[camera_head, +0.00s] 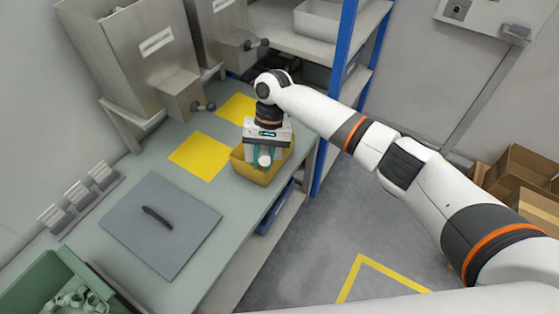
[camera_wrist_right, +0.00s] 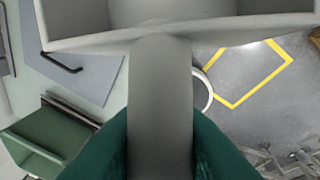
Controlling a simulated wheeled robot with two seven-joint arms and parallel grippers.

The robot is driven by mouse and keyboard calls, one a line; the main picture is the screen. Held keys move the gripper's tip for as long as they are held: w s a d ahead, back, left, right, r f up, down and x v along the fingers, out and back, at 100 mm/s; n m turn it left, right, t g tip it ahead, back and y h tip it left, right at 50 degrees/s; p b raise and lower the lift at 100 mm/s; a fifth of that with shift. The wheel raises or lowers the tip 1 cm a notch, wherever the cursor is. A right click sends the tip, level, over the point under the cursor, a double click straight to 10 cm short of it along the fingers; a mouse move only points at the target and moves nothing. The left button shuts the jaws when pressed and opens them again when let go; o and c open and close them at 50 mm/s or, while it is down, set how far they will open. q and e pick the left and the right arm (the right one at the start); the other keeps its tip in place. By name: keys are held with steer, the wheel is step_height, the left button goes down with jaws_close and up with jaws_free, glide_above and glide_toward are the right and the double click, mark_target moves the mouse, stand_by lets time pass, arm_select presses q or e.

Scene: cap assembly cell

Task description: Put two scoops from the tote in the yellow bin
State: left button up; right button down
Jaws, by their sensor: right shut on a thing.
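The yellow bin (camera_head: 248,171) stands at the right edge of the green worktop. My right gripper (camera_head: 264,154) points down over the bin, its fingers at or inside the opening. It is shut on a grey scoop (camera_wrist_right: 160,100), whose handle runs between the green finger pads in the wrist view. A pale end of the scoop also shows between the fingers in the head view. The bin's inside is mostly hidden by the gripper. The green tote (camera_head: 27,288) is at the bottom left and holds several pale, tangled items (camera_head: 78,301). My left gripper is out of view.
A grey mat (camera_head: 185,250) with a dark handle-like piece (camera_head: 158,217) lies between tote and bin. Yellow squares (camera_head: 200,156) mark the worktop behind the bin. Metal hoppers (camera_head: 130,50) line the back. A blue shelf post (camera_head: 333,90) stands close to my right forearm.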

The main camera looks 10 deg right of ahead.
steer(key=shift+s+t, duration=0.15)
steer(key=shift+t, duration=0.25)
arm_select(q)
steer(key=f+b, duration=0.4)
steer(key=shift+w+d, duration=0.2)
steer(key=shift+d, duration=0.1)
arm_select(e)
steer(key=f+t, duration=0.3)
steer(key=shift+d+n+t, duration=0.2)
steer(key=shift+n+t, duration=0.1)
steer(key=shift+s+r, duration=0.1)
